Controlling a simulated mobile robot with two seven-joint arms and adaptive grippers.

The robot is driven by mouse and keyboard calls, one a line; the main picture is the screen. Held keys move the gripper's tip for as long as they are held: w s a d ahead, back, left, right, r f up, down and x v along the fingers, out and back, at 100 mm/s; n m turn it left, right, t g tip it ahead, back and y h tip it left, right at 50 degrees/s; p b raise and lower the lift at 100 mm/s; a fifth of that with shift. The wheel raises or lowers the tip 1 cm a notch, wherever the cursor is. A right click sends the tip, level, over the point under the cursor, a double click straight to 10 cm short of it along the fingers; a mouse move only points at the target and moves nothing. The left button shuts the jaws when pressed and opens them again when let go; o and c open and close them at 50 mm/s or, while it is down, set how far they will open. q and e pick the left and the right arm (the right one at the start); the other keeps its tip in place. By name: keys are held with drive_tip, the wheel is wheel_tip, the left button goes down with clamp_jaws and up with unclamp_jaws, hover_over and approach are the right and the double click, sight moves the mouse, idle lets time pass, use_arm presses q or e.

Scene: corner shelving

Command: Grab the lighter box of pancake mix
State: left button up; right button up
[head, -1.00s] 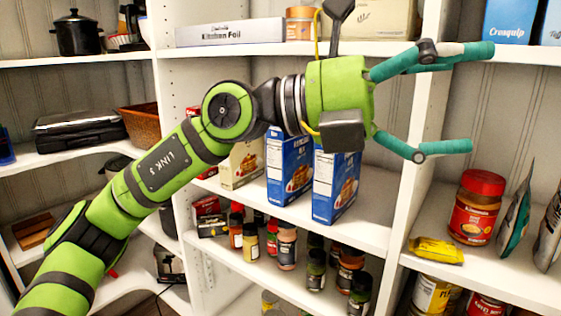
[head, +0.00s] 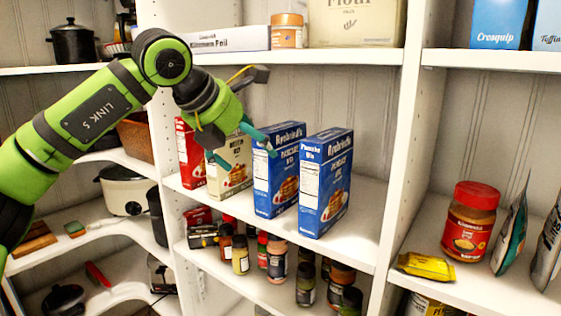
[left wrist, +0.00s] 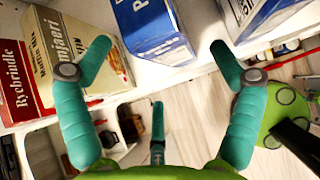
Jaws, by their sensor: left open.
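A cream box of mix (head: 230,168) stands on the middle shelf between a red box and two blue boxes. In the left wrist view the cream box (left wrist: 72,45) is at the upper left, its lettering only partly readable. One blue box (head: 277,178) stands right of it, and another blue box (head: 324,190), lettered pancake mix, stands further right. My left gripper (head: 246,155) is open and empty in front of the cream and nearer blue box, hiding parts of both. In the left wrist view the nearer blue box (left wrist: 152,28) shows between and beyond its teal fingertips (left wrist: 160,55). My right gripper is out of view.
A red box (head: 188,152) stands left of the cream one. The shelf above holds a foil box (head: 232,39) and flour (head: 355,22). Several jars (head: 277,258) stand below. A white upright (head: 403,150) bounds the compartment; a peanut butter jar (head: 470,222) is beyond it.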

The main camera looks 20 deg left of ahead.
sight(281, 167)
use_arm(q)
drive_tip(key=shift+w+d, duration=0.35)
drive_tip(key=shift+w, duration=0.5)
drive_tip(key=w+p, duration=0.1)
drive_tip(key=w+d+p, duration=0.1)
drive_tip(key=w, duration=0.1)
drive_tip(key=w+p, duration=0.1)
drive_tip(key=w, duration=0.1)
drive_tip(key=shift+d, duration=0.4)
drive_tip(key=shift+w+d+f+p, duration=0.1)
drive_tip(key=shift+w+f+p, duration=0.2)
drive_tip(key=shift+f+p, duration=0.15)
drive_tip(key=shift+s, duration=0.15)
drive_tip(key=c, duration=1)
